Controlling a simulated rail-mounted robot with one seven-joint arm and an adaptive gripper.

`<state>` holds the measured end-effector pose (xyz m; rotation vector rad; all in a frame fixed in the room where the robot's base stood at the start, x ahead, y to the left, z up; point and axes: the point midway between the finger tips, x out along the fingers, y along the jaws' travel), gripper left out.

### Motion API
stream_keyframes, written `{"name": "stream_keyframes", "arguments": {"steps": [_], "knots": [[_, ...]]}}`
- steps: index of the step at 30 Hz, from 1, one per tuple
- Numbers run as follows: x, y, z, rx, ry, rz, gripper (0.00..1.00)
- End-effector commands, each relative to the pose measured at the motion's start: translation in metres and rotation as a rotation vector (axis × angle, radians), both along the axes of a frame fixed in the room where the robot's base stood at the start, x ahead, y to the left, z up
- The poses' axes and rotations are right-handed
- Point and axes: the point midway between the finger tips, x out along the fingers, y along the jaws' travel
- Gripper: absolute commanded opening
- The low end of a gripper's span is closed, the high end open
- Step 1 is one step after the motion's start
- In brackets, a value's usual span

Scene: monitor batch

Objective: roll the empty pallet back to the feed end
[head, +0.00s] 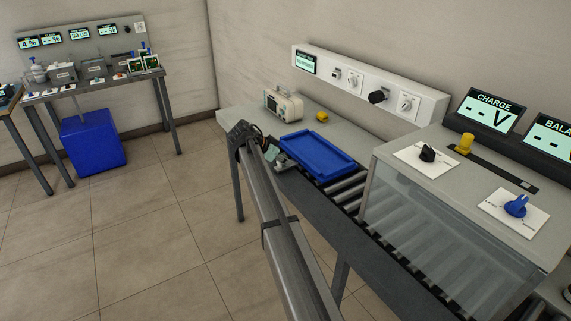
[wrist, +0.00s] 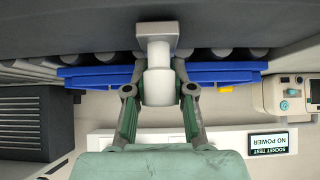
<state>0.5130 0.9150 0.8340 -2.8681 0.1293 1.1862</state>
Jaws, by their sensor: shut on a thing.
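The blue pallet (head: 318,157) is a shallow, empty tray lying flat on the roller track (head: 350,192) at its far left part, outside the clear-sided housing. In the wrist view the pallet's blue edge (wrist: 222,77) spans behind my fingers. My gripper (wrist: 160,72) is shut on a pale grey post-like handle (wrist: 158,88) in front of the middle of the pallet edge. In the head view my gripper (head: 281,161) is at the pallet's near left side, partly hidden by my arm.
The clear-sided housing (head: 435,235) covers the rollers to the right. A beige meter (head: 284,106) and a yellow block (head: 321,117) stand on the bench behind the pallet. A wall panel with knobs (head: 370,85) runs behind. A side bench (head: 95,82) and blue bin (head: 92,142) stand far left.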

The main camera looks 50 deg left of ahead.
Motion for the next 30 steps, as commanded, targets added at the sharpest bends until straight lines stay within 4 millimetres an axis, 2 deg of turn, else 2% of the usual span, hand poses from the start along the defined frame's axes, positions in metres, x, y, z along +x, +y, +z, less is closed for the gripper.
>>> {"name": "stream_keyframes", "arguments": {"steps": [14,15,17,30], "knots": [[0.0010,0.0052,0.0003,0.002,0.000,0.002,0.00],[0.0011,0.0055,0.0004,0.003,0.000,0.003,0.27],[0.0011,0.0057,0.0006,0.003,-0.001,0.003,0.48],[-0.0045,0.0039,0.0049,0.001,0.000,0.001,0.48]]}}
